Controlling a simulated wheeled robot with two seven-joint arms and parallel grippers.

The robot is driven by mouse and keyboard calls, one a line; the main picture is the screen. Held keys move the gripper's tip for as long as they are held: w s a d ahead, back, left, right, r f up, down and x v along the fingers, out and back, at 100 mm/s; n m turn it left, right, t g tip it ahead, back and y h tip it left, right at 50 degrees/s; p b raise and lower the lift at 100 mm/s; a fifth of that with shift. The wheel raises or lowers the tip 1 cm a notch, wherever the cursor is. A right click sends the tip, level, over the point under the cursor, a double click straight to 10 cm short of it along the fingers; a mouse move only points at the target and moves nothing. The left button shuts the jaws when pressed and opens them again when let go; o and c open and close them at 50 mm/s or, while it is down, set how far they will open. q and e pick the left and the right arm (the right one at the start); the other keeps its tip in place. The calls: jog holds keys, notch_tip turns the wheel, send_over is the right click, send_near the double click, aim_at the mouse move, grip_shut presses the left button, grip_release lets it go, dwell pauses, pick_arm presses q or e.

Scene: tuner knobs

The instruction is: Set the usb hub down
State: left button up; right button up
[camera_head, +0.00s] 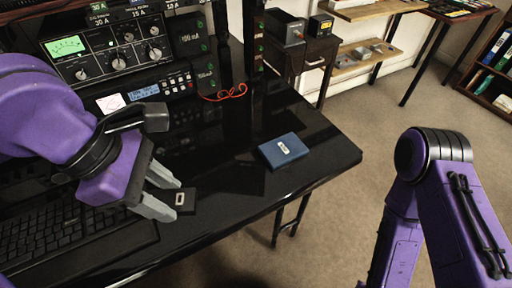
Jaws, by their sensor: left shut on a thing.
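A small black box with a pale rectangular socket on its face, which looks like the usb hub (186,202), is at the fingertips of my left gripper (163,196). The left gripper's grey fingers are shut on it, low over the black desk near its front edge. The dark box blends into the glossy desk, so I cannot tell whether it touches the top. My right arm shows at the right, but its gripper is out of view.
A blue box (283,150) lies on the black desk (318,160) to the right. A black keyboard (60,235) is at the left. The tuner panel (110,50) and a radio unit (145,92) stand behind. A red wire (228,95) lies farther back. Desk between hub and blue box is clear.

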pick_arm(q)
jog(key=w+p, duration=0.1)
jog(key=p, duration=0.1)
jog(key=shift+w+d+p, duration=0.3)
jog(key=shift+w+p, duration=0.05)
jog(key=shift+w, duration=0.05)
notch_tip(320, 180, down, 2)
jog(key=w, duration=0.2)
jog(key=p, duration=1.1)
send_over(226, 180)
jog(key=a, duration=0.1)
jog(key=f, duration=0.8)
jog(key=shift+s+a+f, duration=0.15)
jog(key=shift+a, duration=0.05)
jog(key=shift+f, duration=1.4)
jog(key=o, duration=1.1)
jog(key=shift+f, duration=0.15)
jog(key=shift+c, duration=0.2)
